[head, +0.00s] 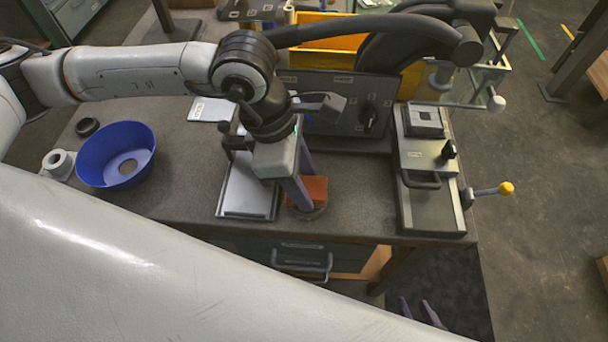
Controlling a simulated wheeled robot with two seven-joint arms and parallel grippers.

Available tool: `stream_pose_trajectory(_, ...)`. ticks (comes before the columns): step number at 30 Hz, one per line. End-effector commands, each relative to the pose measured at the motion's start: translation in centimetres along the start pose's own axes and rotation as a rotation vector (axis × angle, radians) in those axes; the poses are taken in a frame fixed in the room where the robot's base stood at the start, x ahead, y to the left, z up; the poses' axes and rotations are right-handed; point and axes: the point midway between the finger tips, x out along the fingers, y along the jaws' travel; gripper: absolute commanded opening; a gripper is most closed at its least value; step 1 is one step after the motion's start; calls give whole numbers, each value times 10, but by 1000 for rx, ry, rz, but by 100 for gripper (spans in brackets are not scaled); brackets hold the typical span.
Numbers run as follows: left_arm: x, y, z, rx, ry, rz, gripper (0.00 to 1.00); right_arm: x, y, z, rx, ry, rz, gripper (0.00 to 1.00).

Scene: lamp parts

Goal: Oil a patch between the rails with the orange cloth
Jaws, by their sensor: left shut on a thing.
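The orange cloth (317,188) is a small orange-red block shape at the table's front middle. My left gripper (302,200) points down with its purple fingers shut on the cloth, low over the table near a round dark piece. The fingers hide part of the cloth, and I cannot tell whether it touches the surface below. A grey plate with raised dark edges (246,190) lies just left of the gripper. No rails or oiled patch can be made out for certain. My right gripper (420,312) shows only its purple fingertips, apart and empty, at the bottom, in front of the table.
A blue bowl (105,142) and a white ring part (58,163) stand at the left. A dark upright panel (340,108) stands behind the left gripper. A metal fixture (428,155) with a yellow-knobbed lever (490,190) stands at the right. Yellow bins (330,58) are behind.

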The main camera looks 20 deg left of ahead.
Motion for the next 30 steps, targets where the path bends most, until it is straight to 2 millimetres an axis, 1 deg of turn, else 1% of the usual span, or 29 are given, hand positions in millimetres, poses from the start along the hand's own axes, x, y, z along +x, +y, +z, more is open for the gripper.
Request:
stream_pose_trajectory(16,0,0,0,-1,0,0,24,0,0,-1,0,2,0,31)
stream_pose_trajectory(30,4,0,-1,0,-1,0,24,4,0,3,-1,3,-1,31)
